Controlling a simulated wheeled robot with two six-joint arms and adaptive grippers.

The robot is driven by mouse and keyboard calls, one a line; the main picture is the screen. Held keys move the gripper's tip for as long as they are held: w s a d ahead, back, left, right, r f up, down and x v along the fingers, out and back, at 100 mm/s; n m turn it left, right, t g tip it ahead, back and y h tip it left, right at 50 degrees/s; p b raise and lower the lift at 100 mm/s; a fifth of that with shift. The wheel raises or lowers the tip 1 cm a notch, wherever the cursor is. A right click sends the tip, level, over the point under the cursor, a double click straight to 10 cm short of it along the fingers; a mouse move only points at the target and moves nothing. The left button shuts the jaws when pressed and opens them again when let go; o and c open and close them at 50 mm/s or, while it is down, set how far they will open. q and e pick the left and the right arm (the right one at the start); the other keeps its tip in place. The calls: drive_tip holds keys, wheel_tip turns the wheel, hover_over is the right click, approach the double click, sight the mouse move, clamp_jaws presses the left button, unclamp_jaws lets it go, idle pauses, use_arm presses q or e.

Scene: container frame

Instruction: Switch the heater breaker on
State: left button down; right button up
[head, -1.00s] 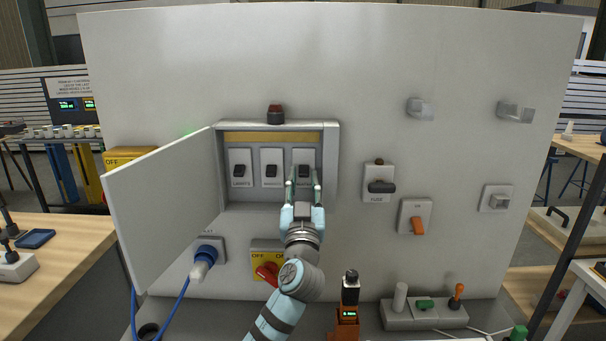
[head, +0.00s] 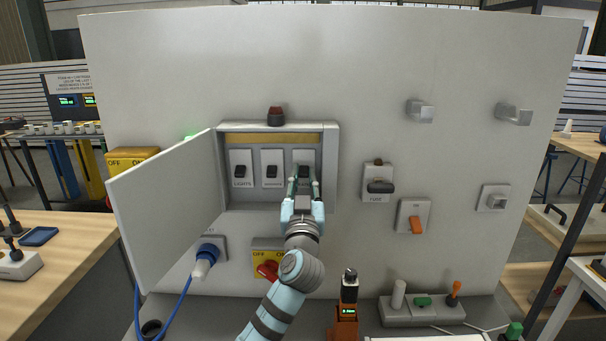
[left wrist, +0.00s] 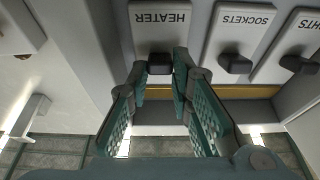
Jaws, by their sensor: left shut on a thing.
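The heater breaker is the right one of three in the open wall box; its white plate (head: 305,156) is partly hidden by my gripper in the head view. The left wrist view shows its upside-down HEATER label (left wrist: 162,18) and its dark lever (left wrist: 160,65). My left gripper (head: 304,182) reaches up to it from below. Its fingertips (left wrist: 160,73) are shut on the lever, one at each side. Which way the lever is thrown is hard to tell. My right gripper is out of view.
The sockets breaker (head: 272,170) and lights breaker (head: 240,170) sit to the left. The box's door (head: 165,215) stands open on the left. A dark red lamp (head: 276,117) is above the box. A red rotary switch (head: 267,270) and a blue plug (head: 206,255) are below.

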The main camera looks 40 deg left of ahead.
sight(303, 165)
use_arm(q)
drive_tip(key=r+g+h+p, duration=0.1)
drive_tip(key=r+g+p, duration=0.1)
drive_tip(key=p, duration=0.4)
drive_tip(key=shift+h, duration=0.4)
drive_tip(key=shift+g+p, duration=0.4)
drive_tip(key=shift+p, duration=0.15)
drive_tip(key=shift+r+g+h, duration=0.2)
drive_tip(key=shift+g+h, duration=0.5)
drive_tip(key=shift+w+a+r+g+h, duration=0.1)
drive_tip(key=shift+r+g+h, duration=0.2)
drive_tip(key=shift+g+h, duration=0.4)
drive_tip(key=shift+w+a+r+g+h, duration=0.1)
drive_tip(key=shift+r+g+h, duration=0.15)
drive_tip(key=shift+g+h, duration=0.45)
drive_tip(key=c, duration=1.7)
unclamp_jaws()
drive_tip(key=shift+r, duration=0.1)
